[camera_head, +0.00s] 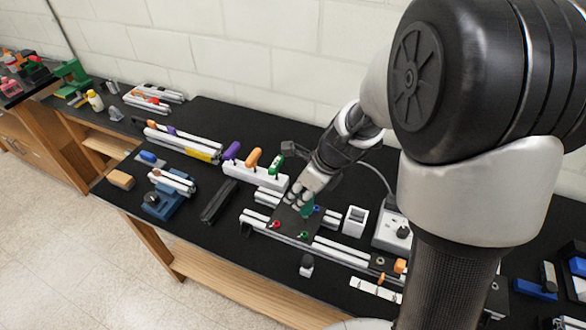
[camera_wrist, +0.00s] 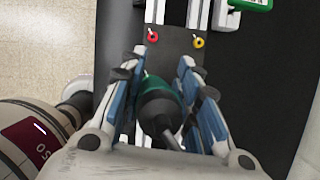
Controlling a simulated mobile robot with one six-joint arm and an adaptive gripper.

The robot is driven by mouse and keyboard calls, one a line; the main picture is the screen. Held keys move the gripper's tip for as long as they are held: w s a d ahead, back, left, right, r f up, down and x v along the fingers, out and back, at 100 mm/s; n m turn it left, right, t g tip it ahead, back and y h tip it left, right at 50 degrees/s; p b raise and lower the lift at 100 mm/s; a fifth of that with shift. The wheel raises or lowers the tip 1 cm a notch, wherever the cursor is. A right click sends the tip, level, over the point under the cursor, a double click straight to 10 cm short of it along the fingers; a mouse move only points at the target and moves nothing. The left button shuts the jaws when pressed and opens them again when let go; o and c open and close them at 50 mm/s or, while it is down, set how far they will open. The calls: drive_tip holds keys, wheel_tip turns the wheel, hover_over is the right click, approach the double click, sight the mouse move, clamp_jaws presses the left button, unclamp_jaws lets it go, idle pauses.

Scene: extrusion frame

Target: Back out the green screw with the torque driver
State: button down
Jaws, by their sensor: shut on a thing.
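My gripper (camera_head: 306,199) is shut on the torque driver, which has a teal-green handle (camera_head: 308,209) with a black end. In the wrist view the driver (camera_wrist: 160,100) sits between both blue-padded fingers (camera_wrist: 162,72). It is over the dark plate (camera_head: 285,222) on the extrusion frame. The green screw (camera_head: 303,235) shows at the plate's front edge in the head view, a little in front of the driver; I cannot tell whether the tip touches anything. The wrist view has a yellow screw (camera_wrist: 198,41); the green screw is hidden there.
A white rack (camera_head: 254,176) with purple, orange and green handled tools stands behind the frame at left. A white holder (camera_head: 355,221) and a white box with a black knob (camera_head: 393,232) stand close on the right. Aluminium bars (camera_head: 345,255) run along the front.

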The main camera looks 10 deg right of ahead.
sight(300, 212)
drive_tip(key=shift+s+r, duration=0.2)
drive_tip(key=shift+s, duration=0.15)
drive_tip(key=shift+f, duration=0.1)
drive_tip(key=shift+w+f+b, duration=0.1)
drive_tip(key=shift+f+b, duration=1.95)
drive_tip(key=shift+f, duration=0.75)
drive_tip(key=shift+f+b, duration=0.3)
drive_tip(key=shift+f, duration=0.35)
drive_tip(key=shift+s+f, duration=0.15)
drive_tip(key=shift+s, duration=0.15)
drive_tip(key=shift+p, duration=0.6)
idle(0.5)
